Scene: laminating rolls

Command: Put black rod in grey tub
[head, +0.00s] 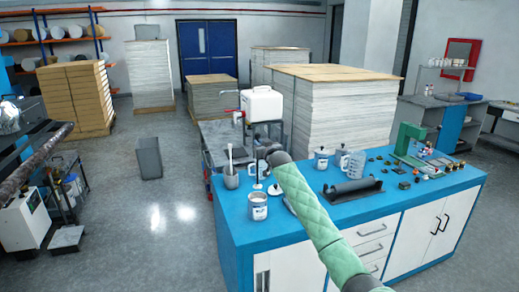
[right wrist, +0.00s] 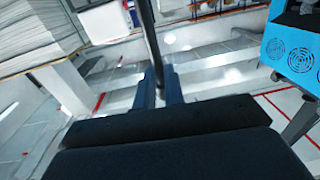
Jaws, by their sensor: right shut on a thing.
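My right gripper (head: 262,161) is above the left end of the blue bench, its quilted green arm reaching in from the front. In the right wrist view the gripper (right wrist: 159,90) has its two fingers shut on a black rod (right wrist: 151,40), which extends beyond the fingertips. In the head view the black rod (head: 257,173) looks thin and roughly upright below the gripper. A small grey tub (head: 231,181) stands on the bench just left of the rod, with a white stick upright in it. The rod appears apart from the tub. My left gripper is not in view.
A larger grey bin (head: 148,158) stands on the open floor to the left.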

